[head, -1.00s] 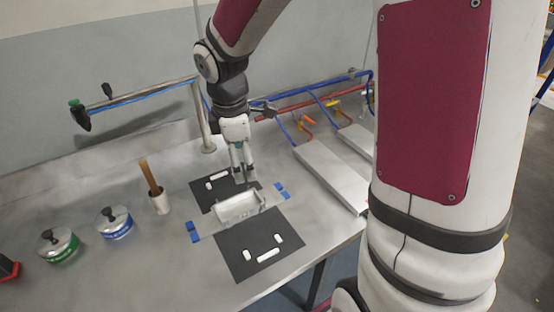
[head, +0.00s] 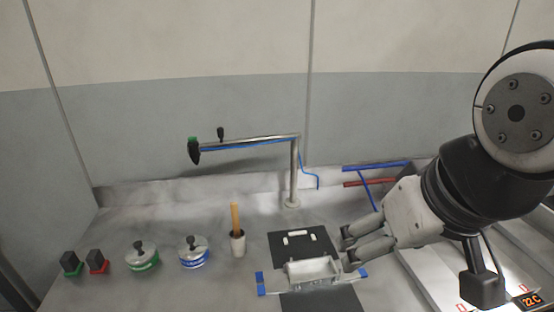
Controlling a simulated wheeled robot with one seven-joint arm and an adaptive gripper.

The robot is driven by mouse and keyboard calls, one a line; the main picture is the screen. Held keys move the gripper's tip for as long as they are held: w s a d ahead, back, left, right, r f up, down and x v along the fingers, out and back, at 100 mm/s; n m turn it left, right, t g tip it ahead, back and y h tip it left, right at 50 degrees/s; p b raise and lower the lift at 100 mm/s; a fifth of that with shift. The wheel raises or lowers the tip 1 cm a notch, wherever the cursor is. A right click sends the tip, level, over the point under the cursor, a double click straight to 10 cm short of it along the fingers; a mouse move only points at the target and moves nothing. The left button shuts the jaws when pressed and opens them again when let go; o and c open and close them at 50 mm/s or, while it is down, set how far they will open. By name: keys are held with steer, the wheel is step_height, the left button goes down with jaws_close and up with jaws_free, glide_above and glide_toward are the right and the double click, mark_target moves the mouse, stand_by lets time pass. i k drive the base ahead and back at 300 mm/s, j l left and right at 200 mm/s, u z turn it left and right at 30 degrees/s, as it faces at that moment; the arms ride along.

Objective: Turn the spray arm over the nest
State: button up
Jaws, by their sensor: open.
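The spray arm (head: 250,142) is a metal tube with a blue hose, running left from the top of an upright post (head: 294,172) at the back of the bench. A dark nozzle hangs at its left end (head: 195,152), and a small black knob (head: 221,133) stands on top. The likely nest is a white open holder (head: 313,272) on the bench, between blue tape strips. The spray arm points left, away from over it. My gripper (head: 346,248) is open, its fingers pointing left, close by the right end of the holder. I cannot tell whether they touch.
Black mats (head: 290,246) with small white pieces lie around the holder. A cup with a wooden handle (head: 238,243), a blue-banded tin (head: 193,255), a green-banded tin (head: 142,258) and two dark blocks stand left. Blue and red pipes (head: 375,165) run along the back right.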

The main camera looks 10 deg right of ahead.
mark_target(194, 150)
steer(key=j+u, duration=0.7)
steer(key=i+j+u, duration=0.15)
steer(key=j+u, duration=0.2)
